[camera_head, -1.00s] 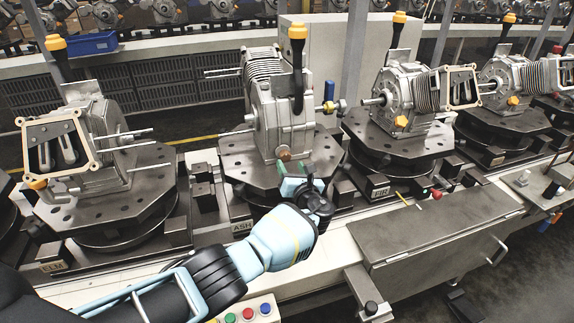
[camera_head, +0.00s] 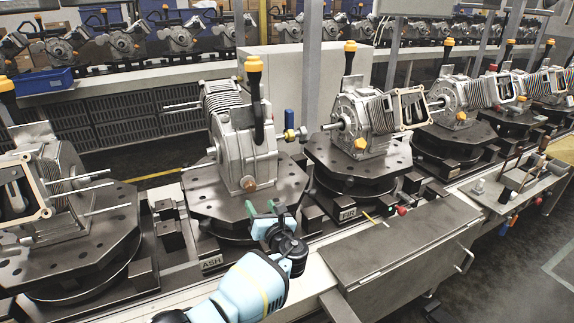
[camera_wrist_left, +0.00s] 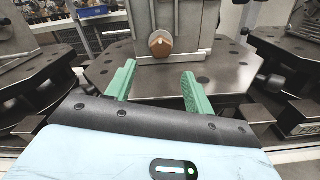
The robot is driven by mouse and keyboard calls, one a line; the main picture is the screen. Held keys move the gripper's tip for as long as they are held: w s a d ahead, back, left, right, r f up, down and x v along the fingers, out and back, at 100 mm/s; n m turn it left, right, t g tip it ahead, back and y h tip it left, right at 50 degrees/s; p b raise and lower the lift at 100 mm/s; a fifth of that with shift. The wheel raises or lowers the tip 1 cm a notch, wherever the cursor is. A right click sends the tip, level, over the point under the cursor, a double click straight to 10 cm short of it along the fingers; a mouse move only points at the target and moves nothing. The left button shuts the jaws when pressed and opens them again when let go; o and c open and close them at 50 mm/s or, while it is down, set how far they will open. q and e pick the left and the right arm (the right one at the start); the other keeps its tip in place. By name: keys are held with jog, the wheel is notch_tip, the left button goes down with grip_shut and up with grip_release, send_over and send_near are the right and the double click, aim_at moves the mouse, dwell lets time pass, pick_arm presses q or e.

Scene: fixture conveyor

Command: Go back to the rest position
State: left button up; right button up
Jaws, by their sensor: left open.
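My left gripper (camera_head: 265,210) is in front of the engine on the fixture marked ASH, low near the front edge of its dark plate (camera_head: 205,203). In the left wrist view its two green fingers (camera_wrist_left: 157,85) are apart with nothing between them. The grey engine (camera_head: 238,150) stands upright on the plate, and its copper-coloured plug (camera_wrist_left: 160,44) shows beyond the fingertips, apart from them. My right gripper is in neither view.
More engines on dark round fixtures stand along the conveyor, one at the left (camera_head: 65,185) and one marked FIR (camera_head: 365,120). A grey metal cover (camera_head: 400,240) lies at the front right. A blue bin (camera_head: 42,82) sits on the back line.

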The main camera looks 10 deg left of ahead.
pick_arm(q)
jog(key=s+a+f+n+g+h, duration=0.15)
jog(key=s+f+n+g, duration=0.25)
jog(key=s+f+n, duration=0.55)
jog(key=s+a+f+n+g+h, duration=0.1)
jog(key=s+f+n+g+h, duration=0.35)
jog(key=s+f, duration=0.75)
jog(key=s+a+r+n+g+h, duration=0.1)
jog(key=s+r+n, duration=0.2)
jog(key=s+n, duration=0.5)
jog(key=s+a+r+n+g+h, duration=0.2)
jog(key=s+n, duration=0.1)
jog(key=s, duration=0.9)
jog(key=s+a+r+n+g+h, duration=0.1)
jog(key=s+r+n, duration=0.2)
jog(key=s+n, duration=0.55)
jog(key=w+d+f+m+t+h, duration=0.1)
jog(key=w+f+t, duration=0.1)
jog(key=f, duration=0.3)
jog(key=w+d+f+m+t, duration=0.1)
jog(key=w+f+m+t, duration=0.1)
jog(key=f+t, duration=0.3)
jog(key=shift+w+d+h, duration=0.2)
jog(key=shift+d+h, duration=0.1)
jog(key=shift+h, duration=0.1)
